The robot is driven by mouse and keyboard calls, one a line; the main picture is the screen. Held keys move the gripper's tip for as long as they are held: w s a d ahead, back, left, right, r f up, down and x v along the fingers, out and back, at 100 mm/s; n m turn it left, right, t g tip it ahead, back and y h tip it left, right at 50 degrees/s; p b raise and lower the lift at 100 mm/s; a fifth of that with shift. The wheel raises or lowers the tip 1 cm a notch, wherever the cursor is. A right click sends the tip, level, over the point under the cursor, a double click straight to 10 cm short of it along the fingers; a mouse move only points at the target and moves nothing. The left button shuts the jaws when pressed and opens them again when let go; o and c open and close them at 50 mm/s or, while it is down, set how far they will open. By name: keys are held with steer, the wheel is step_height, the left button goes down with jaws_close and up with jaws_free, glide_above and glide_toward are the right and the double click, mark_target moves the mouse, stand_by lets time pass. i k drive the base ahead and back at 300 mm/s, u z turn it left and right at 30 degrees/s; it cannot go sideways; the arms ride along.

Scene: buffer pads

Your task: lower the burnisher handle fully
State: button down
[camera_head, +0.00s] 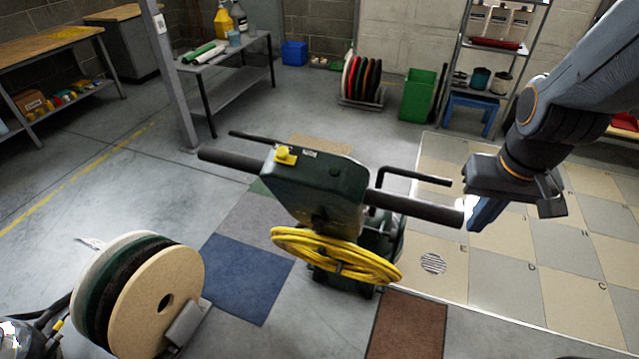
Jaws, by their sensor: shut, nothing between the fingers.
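The burnisher is a dark green machine whose handle has a boxy green head (315,182) with a yellow switch (286,155). A black left grip (230,160) and a black right grip (415,207) stick out from its sides, with thin black levers beside them. The handle stands raised above the machine's base (385,240), which is partly hidden behind the head and a coiled yellow cord (335,257). My gripper (488,212) is shut and empty, just right of the right grip's end. I cannot tell whether they touch.
Several round pads (165,290) stand in a rack at the front left, and more pads (362,80) stand at the back. A green bin (418,95) and a shelf are behind. Carpet squares lie around the machine. Open tiled floor (560,250) is at right.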

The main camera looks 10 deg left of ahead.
mark_target(306, 190)
steer(key=z, duration=1)
steer(key=i, duration=0.9)
steer(key=u, duration=1.6)
